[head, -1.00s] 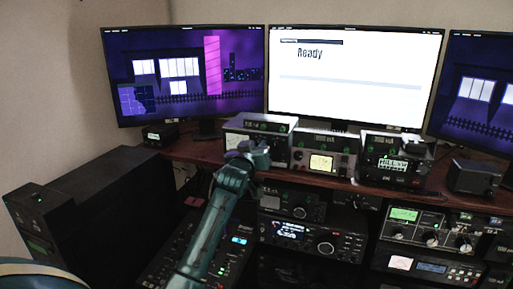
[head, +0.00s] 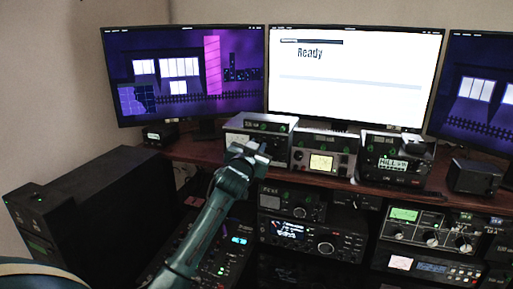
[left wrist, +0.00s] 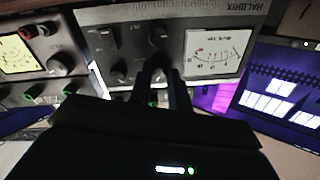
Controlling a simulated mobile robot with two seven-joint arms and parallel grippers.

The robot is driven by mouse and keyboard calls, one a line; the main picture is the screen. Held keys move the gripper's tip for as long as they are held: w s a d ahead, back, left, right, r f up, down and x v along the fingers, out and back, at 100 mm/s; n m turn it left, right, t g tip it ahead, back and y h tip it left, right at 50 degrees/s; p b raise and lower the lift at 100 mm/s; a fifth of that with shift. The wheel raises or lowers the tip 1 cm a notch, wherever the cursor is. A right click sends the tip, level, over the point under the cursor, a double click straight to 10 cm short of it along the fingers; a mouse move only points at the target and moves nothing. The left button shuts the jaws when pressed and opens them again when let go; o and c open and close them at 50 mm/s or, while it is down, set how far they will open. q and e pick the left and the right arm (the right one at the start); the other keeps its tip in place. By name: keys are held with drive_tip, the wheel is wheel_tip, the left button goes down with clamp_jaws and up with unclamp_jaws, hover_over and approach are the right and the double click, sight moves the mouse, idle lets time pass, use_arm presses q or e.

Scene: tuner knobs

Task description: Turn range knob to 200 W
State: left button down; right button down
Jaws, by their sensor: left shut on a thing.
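My left gripper (head: 252,153) reaches up to the front of the grey meter unit (head: 236,137) at the left end of the shelf. My right gripper is not in view.
A second meter unit (head: 318,162) stands close to the right on the shelf, with a box with a lit display (head: 392,163) beyond it. Monitors stand behind. Radio gear (head: 312,238) fills the space below the shelf. A black cabinet (head: 105,205) is at the left.

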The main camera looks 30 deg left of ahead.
use_arm(q)
drive_tip(key=shift+m, duration=1.2)
drive_tip(key=c, duration=1.3)
unclamp_jaws()
drive_tip(key=shift+s, duration=0.1)
drive_tip(key=b+v, duration=0.2)
drive_tip(key=v, duration=1.1)
drive_tip(key=shift+b, duration=0.3)
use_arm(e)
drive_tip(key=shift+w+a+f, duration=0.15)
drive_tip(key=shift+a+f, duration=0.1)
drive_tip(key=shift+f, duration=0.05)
use_arm(q)
drive_tip(key=shift+s+f, duration=0.1)
drive_tip(key=shift+f, duration=0.15)
